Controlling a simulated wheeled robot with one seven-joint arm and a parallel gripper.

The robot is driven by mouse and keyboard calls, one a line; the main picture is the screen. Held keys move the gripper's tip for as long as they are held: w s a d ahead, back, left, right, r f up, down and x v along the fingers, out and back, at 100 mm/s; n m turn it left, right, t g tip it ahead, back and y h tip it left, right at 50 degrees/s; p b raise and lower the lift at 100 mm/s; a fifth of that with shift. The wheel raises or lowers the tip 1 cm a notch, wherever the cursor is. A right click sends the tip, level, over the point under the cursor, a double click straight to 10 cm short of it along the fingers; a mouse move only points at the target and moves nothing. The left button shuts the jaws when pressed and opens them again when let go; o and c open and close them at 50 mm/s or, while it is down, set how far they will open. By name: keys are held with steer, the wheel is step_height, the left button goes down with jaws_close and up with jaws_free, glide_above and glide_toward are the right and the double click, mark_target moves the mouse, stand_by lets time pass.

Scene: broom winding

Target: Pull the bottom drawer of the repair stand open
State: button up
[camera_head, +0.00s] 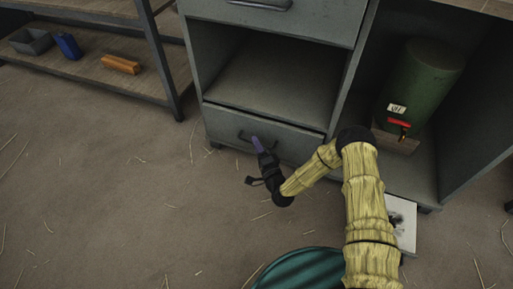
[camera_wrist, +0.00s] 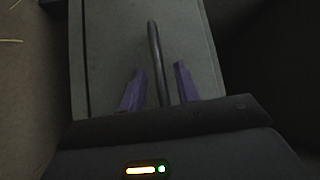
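The bottom drawer (camera_head: 224,124) is the low grey front under the open compartment of the grey repair stand (camera_head: 345,88). A thin dark line runs along its top edge, and its front looks about flush with the stand. Its dark bar handle (camera_wrist: 155,55) stands off the drawer front (camera_wrist: 110,45) in the wrist view. My gripper (camera_head: 257,142) is at the handle in the head view, covering part of it. In the wrist view its two purple fingers (camera_wrist: 159,79) are apart, one on each side of the bar, with gaps visible between fingers and bar.
An upper drawer (camera_head: 310,24) is above the open compartment. A green tank (camera_head: 425,75) with a red-handled tap stands in the right bay. A shelf rack (camera_head: 95,82) at left holds a grey bin, a blue item and an orange block.

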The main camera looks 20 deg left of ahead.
steer(key=shift+w+a+r, duration=0.1)
steer(key=shift+w+a, duration=0.2)
steer(key=shift+w, duration=0.05)
jaws_close()
